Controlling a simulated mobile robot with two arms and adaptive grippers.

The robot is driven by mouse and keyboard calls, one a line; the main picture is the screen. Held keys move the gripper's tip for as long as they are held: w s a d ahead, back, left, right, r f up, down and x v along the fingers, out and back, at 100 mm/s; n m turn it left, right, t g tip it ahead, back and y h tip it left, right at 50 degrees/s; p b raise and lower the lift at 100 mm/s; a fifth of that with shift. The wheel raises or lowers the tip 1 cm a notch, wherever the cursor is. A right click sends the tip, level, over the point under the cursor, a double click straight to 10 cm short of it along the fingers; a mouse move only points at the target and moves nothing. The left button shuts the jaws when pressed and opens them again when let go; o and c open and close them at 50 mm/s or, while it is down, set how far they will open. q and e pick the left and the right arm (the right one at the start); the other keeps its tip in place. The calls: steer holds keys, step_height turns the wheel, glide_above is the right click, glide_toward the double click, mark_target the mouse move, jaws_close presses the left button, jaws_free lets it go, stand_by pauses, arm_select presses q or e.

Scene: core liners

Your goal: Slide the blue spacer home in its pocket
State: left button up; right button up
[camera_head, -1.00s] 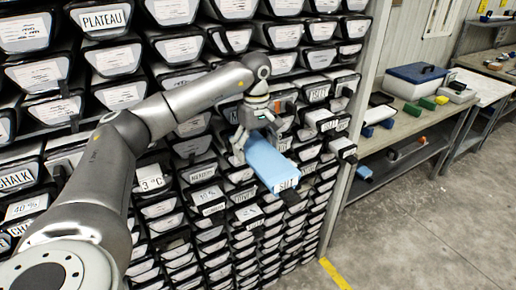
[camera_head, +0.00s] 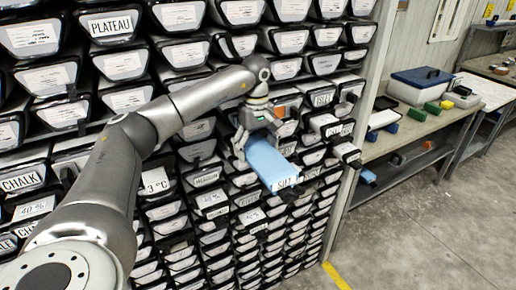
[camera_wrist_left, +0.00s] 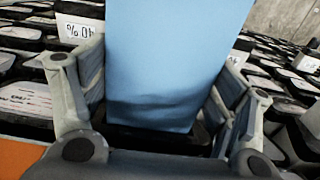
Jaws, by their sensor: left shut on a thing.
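The blue spacer (camera_head: 270,160) is a light-blue block held in front of the rack of labelled drawers, tilted down to the right. My left gripper (camera_head: 259,146) is shut on its upper end. In the left wrist view the spacer (camera_wrist_left: 175,60) fills the middle, between the two fingers (camera_wrist_left: 160,105). A white label (camera_head: 287,184) shows at the spacer's lower end; I cannot tell whether it is on the spacer or on a drawer. I cannot make out the pocket. My right gripper is not in view.
The rack's drawer fronts (camera_head: 110,24) surround the arm closely; some drawers (camera_head: 346,154) stick out to the right of the spacer. A bench (camera_head: 425,125) at the right holds a blue-lidded box (camera_head: 420,78) and coloured blocks. The floor (camera_head: 430,220) at lower right is clear.

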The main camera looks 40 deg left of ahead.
mark_target(256, 145)
arm_select(q)
steer(key=shift+w+a+r, duration=0.1)
steer(key=shift+w+a, duration=0.05)
steer(key=shift+a, duration=0.15)
steer(key=o, duration=1)
steer(key=shift+c, duration=0.2)
step_height(256, 145, up, 12)
